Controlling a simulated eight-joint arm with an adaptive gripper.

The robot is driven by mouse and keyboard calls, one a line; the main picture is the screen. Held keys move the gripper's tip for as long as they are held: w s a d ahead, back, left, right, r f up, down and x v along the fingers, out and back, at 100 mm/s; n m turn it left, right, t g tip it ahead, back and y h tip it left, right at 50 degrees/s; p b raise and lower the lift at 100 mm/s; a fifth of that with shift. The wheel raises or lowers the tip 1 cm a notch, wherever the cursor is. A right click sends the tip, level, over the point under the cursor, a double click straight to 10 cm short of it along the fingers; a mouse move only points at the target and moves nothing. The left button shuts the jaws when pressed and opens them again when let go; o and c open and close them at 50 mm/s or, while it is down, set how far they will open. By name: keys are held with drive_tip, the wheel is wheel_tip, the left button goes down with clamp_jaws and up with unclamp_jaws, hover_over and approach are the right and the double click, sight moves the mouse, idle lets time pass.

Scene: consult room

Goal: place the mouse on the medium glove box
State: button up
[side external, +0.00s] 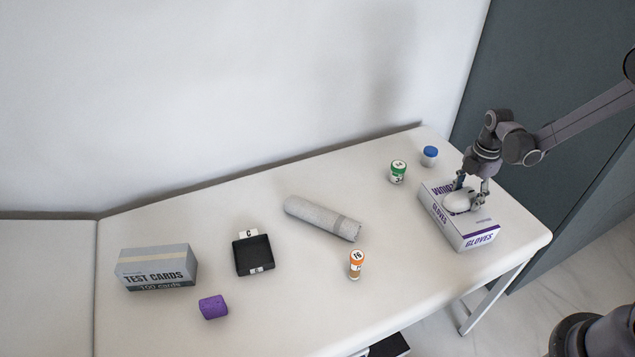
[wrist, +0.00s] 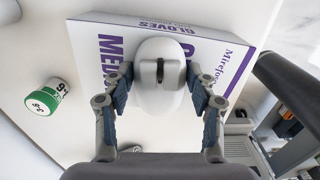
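The white mouse (side external: 457,203) is at the top face of the white glove box with purple lettering (side external: 478,236). In the wrist view the mouse (wrist: 160,58), with a dark scroll wheel, is over the box (wrist: 100,50), whose lettering begins "MED". My gripper (wrist: 159,72) has one finger on each side of the mouse, with the fingertips against its sides. In the side view my gripper (side external: 466,188) comes down from above onto the mouse. The mouse's underside is hidden, so I cannot tell whether it fully rests on the box.
A green-lidded bottle (side external: 398,172) and a blue-lidded bottle (side external: 429,156) stand behind the box. An orange-lidded bottle (side external: 356,265), grey roll (side external: 322,218), black tray (side external: 241,262), purple block (side external: 213,307) and test-card box (side external: 157,267) are farther left on the white table (side external: 300,310).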

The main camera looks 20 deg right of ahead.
sight(467, 196)
drive_tip(key=o, duration=0.4)
wheel_tip(467, 196, up, 12)
drive_tip(key=shift+s+a+r+m+t, duration=1.2)
drive_tip(key=shift+s+a+r+m, duration=0.4)
drive_tip(key=shift+s+a+m, duration=1.1)
drive_tip(key=shift+s+a+r+m+t, duration=1.2)
drive_tip(key=shift+s+a+r+m, duration=0.85)
drive_tip(key=shift+m, duration=1.25)
drive_tip(key=shift+s+a+r+m+t, duration=1.2)
drive_tip(key=shift+s+a+m, duration=0.9)
drive_tip(key=shift+a+m, duration=0.8)
drive_tip(key=shift+d+f, duration=0.1)
